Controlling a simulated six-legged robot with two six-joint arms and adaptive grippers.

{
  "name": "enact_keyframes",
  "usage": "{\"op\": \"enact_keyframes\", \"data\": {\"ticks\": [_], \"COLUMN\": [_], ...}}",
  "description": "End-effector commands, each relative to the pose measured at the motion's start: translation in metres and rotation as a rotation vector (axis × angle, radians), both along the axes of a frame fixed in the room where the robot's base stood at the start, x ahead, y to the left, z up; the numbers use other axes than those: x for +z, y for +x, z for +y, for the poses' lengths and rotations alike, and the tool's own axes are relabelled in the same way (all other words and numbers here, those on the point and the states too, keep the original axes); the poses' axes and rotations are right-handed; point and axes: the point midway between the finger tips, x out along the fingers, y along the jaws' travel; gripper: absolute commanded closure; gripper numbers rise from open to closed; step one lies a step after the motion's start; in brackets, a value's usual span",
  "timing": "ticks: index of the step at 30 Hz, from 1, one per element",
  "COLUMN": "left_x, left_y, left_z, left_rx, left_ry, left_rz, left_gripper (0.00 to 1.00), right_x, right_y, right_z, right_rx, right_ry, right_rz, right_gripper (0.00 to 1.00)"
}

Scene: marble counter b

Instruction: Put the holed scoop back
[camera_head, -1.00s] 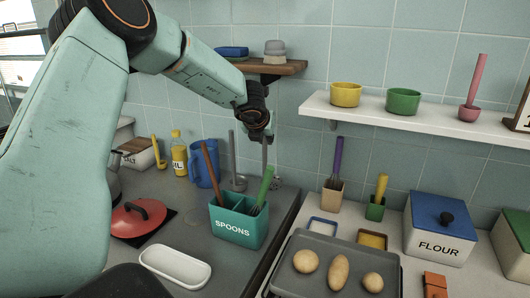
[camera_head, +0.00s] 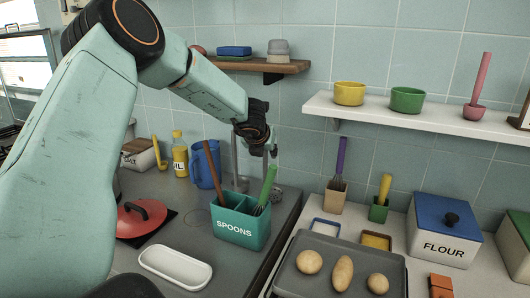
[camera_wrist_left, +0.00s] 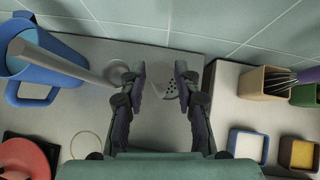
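The grey holed scoop (camera_head: 278,194) is upright behind the spoons box in the head view, its perforated head low and its handle rising toward my left gripper (camera_head: 264,150). In the left wrist view the holed head (camera_wrist_left: 170,90) shows between and beyond the fingers of my left gripper (camera_wrist_left: 161,70). The fingers are apart, and I see no handle clamped between them. Part of the handle is hidden by the gripper. I cannot tell what supports the scoop. My right gripper is out of view.
A grey ladle (camera_head: 240,184) hangs or stands left of the scoop, near a blue jug (camera_head: 205,165). The teal spoons box (camera_head: 240,232) stands in front. A wooden shelf (camera_head: 255,66) is above. A tray of potatoes (camera_head: 340,250) is at right.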

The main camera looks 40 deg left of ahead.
Motion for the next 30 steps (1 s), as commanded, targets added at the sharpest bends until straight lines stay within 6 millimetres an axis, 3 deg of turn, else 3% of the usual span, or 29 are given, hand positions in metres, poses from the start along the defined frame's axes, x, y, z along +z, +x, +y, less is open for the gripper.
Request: {"op": "enact_keyframes", "data": {"ticks": [13, 30], "left_x": [0.008, 0.07], "left_y": [-0.001, -0.057], "left_z": [-0.001, -0.032], "left_rx": [0.0, -0.001], "left_ry": [-0.001, -0.003], "left_rz": [-0.002, -0.004], "left_gripper": [0.64, 0.64], "right_x": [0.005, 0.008], "right_y": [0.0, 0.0], "right_z": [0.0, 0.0], "right_rx": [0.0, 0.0], "right_ry": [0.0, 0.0], "right_rz": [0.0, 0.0], "right_gripper": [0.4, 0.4]}}
